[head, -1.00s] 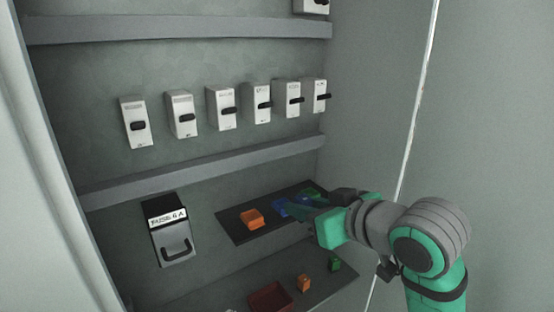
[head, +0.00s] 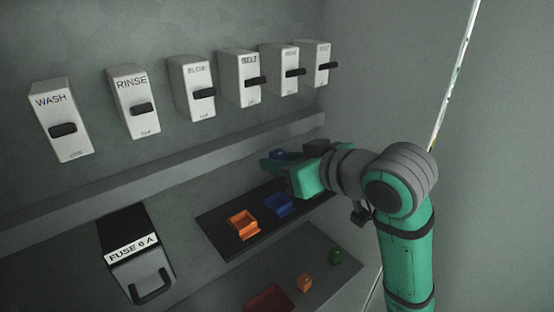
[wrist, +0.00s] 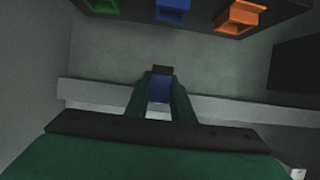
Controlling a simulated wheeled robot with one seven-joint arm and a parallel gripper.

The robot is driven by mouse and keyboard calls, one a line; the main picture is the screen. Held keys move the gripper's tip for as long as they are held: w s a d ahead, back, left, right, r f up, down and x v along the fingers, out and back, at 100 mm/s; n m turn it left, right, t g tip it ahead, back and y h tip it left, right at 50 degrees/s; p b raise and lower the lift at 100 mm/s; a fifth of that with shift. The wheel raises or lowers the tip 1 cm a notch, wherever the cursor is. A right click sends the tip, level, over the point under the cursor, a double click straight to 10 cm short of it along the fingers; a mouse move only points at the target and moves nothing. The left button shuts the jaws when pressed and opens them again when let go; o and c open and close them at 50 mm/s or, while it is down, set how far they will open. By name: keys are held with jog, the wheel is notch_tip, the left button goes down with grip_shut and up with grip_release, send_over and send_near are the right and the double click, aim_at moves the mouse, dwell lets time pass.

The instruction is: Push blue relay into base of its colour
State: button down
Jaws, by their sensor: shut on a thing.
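My gripper (head: 272,163) is shut on the blue relay (head: 280,154), held above the dark strip and apart from it. In the wrist view the blue relay (wrist: 160,90) sits between the two fingers, with a dark end showing beyond them. The blue base (head: 279,205) is an open socket on the strip, below my gripper in the head view. In the wrist view the blue base (wrist: 172,12) is at the top edge, partly cut off, with a gap between it and the relay.
The orange base (head: 243,225) is left of the blue one; the green base (wrist: 102,6) shows in the wrist view. On a lower shelf lie an orange piece (head: 304,283), a green piece (head: 336,256) and a red tray (head: 270,300). A ledge (head: 170,175) and switches (head: 203,88) are above.

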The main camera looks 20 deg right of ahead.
jog(key=shift+s, duration=0.1)
jog(key=shift+f, duration=2.9)
jog(key=shift+s+d, duration=0.1)
jog(key=shift+f, duration=0.85)
jog(key=shift+r, duration=0.5)
